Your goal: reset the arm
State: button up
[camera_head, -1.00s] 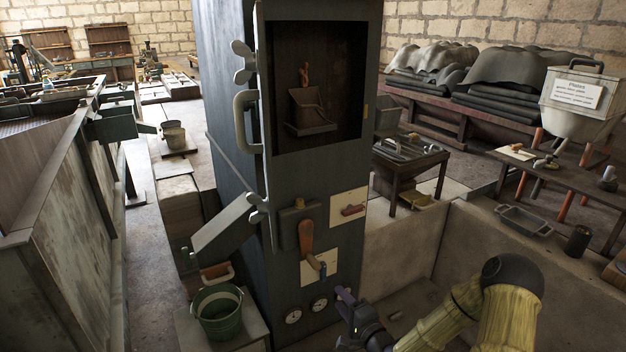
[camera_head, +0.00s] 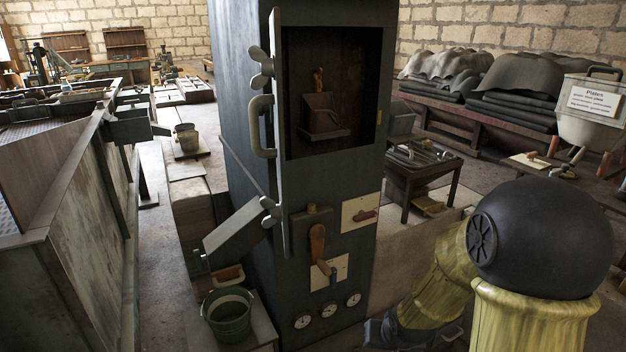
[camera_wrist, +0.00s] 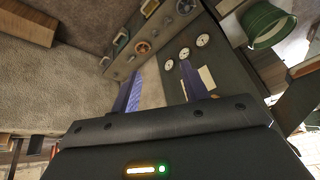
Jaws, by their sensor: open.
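My arm, yellow with a black round joint, fills the lower right of the head view. My gripper (camera_wrist: 160,88) shows in the wrist view as two purple-blue fingers set apart, with nothing between them. In the head view the wrist end is low in the picture, in front of the dark machine cabinet (camera_head: 262,210), and the fingers cannot be made out there. In the wrist view, the cabinet's face with its round gauges (camera_wrist: 184,53) lies beyond the fingers, apart from them.
A green bucket (camera_head: 229,318) stands on a low block left of the cabinet. The cabinet has an open recess, a brown-handled lever (camera_head: 318,243) and a hinged door edge. A small table (camera_head: 425,165) stands behind it. A low wall (camera_head: 400,262) runs to the right.

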jog(key=s+r+n+g, duration=0.1)
jog(key=s+r+g, duration=0.1)
jog(key=s+r, duration=0.6)
jog(key=w+p+v, duration=0.2)
jog(key=p+v, duration=1.3)
jog(key=p, duration=0.3)
jog(key=shift+a+r, duration=0.3)
jog(key=shift+w+f, duration=0.1)
dwell(0.7)
jog(key=shift+c, duration=0.6)
jog(key=shift+a, duration=0.1)
